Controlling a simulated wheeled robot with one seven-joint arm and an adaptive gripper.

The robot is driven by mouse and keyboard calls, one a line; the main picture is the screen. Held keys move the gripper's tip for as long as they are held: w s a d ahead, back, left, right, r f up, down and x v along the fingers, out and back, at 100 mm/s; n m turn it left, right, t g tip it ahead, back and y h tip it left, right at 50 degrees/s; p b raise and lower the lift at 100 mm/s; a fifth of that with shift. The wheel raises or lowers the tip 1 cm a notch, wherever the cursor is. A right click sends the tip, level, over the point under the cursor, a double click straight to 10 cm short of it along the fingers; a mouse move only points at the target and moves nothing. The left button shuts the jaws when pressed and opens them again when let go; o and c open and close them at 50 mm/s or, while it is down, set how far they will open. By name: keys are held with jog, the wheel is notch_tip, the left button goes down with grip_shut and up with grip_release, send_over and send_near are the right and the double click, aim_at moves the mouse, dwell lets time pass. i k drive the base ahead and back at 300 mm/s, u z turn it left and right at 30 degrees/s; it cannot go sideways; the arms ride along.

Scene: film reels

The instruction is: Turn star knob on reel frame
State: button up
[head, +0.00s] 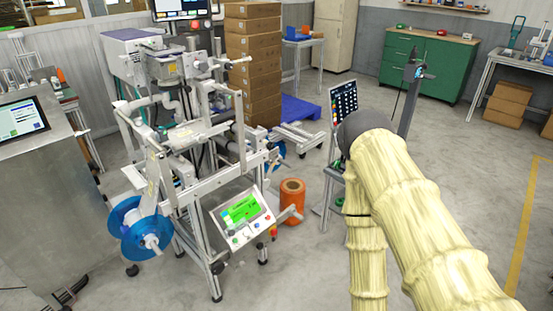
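The metal reel frame (197,188) stands left of centre in the head view. A blue reel (133,226) with a pale hub (151,242) is mounted at its lower left. Several rollers and bars cross the frame. I cannot pick out the star knob with certainty; it is too small or hidden. My arm, in a cream sleeve with a dark grey joint, fills the right side, bent, with both sleeved lengths running down toward the bottom edge. It is well apart from the frame. My gripper is not visible.
A control panel (243,212) with a green screen juts from the frame's front. An orange roll (292,201) stands on the floor beside it. A steel cabinet (44,190) is at left. Stacked cartons (252,62) stand behind. A button board (343,102) is near my arm.

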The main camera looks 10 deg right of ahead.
aim_at(271, 146)
jog(key=z, duration=0.5)
jog(key=k, duration=1.25)
jog(key=z, duration=0.7)
jog(key=i, duration=1.05)
jog(key=u, duration=0.7)
jog(key=i, duration=1.05)
jog(key=u, duration=0.85)
jog(key=i, duration=0.2)
jog(key=u, duration=0.25)
